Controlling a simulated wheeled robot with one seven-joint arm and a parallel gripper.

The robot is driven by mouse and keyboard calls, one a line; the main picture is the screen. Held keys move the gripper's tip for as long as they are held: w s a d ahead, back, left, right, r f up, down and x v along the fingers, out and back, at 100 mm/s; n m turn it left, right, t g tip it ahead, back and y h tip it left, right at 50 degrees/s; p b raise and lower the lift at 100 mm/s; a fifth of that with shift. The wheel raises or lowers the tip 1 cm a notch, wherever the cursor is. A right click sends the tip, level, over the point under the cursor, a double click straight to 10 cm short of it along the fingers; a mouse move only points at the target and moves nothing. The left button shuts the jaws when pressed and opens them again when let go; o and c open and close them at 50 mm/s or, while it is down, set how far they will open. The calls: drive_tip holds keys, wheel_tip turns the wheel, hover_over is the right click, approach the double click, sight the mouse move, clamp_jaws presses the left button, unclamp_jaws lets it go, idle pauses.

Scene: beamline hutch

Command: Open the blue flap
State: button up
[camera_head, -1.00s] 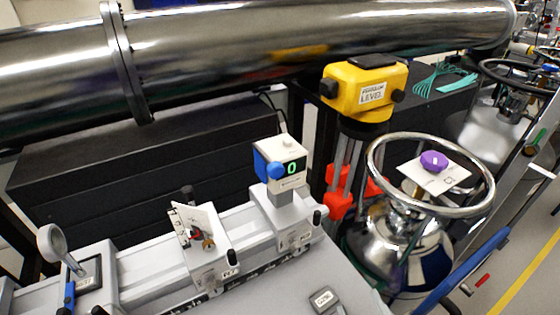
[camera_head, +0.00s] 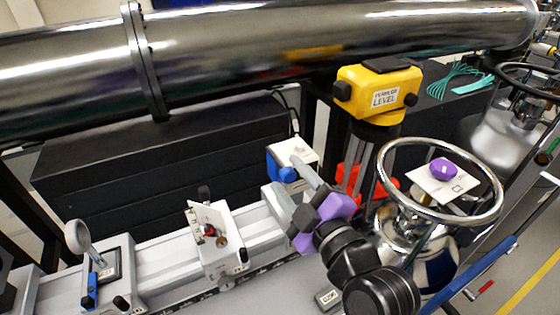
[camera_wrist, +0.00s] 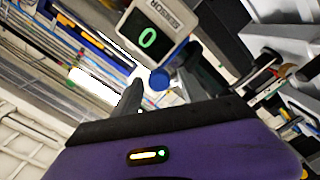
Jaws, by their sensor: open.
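A white sensor box (camera_head: 300,151) stands on the bench rail, and its display reads 0 in the wrist view (camera_wrist: 146,38). A blue rounded part (camera_head: 274,167), which I take to be the blue flap, is at its left side. This part also shows in the wrist view (camera_wrist: 160,78), by the box's lower corner. My gripper (camera_head: 291,182) is open, its grey fingers reaching toward the box. In the wrist view my fingers (camera_wrist: 160,88) lie on either side of the blue part; I cannot tell whether they touch it. My gripper hides part of the box in the head view.
A white holder (camera_head: 218,240) and a round-headed mount (camera_head: 78,237) stand along the rail to the left. A yellow level (camera_head: 377,92) on a tripod stands behind right. A handwheel (camera_head: 440,220) is at the right. A large steel pipe (camera_head: 250,48) runs across the back.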

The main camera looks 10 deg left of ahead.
drive_tip(key=p+x, duration=0.1)
drive_tip(key=x, duration=0.3)
drive_tip(key=shift+w+a, duration=0.15)
drive_tip(key=shift+w, duration=0.1)
clamp_jaws()
drive_tip(key=shift+w+d, duration=0.15)
drive_tip(key=shift+d, duration=0.05)
idle(1.1)
